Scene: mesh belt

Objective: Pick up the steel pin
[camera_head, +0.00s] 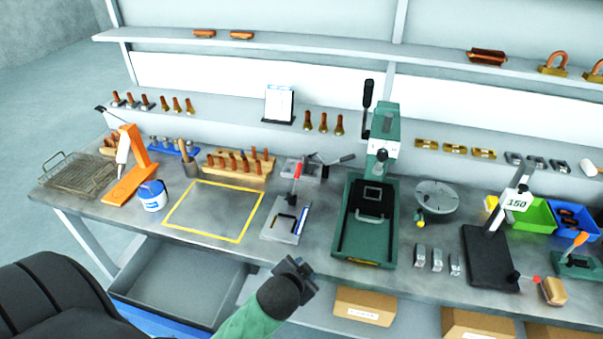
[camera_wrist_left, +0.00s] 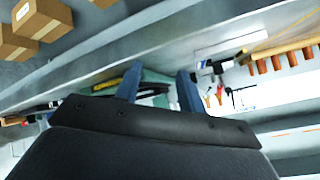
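I cannot pick out the steel pin for certain. Small grey cylinders (camera_head: 165,146) stand in a blue rack at the back left of the bench, and several grey metal pieces (camera_head: 437,260) stand at the front right of the green press. My left gripper (camera_head: 296,268) is in front of the bench's front edge, below the small plate fixture, touching nothing that I can see. In the left wrist view its two blue fingers (camera_wrist_left: 160,88) are apart with nothing seen between them. My right gripper is in neither view.
The yellow-outlined area (camera_head: 213,210) on the bench is empty. A wooden rack of copper pins (camera_head: 238,164) stands behind it. An orange stand (camera_head: 130,165) and a wire tray (camera_head: 75,174) are at left. The green press (camera_head: 366,225) and a black stand (camera_head: 488,258) are at right.

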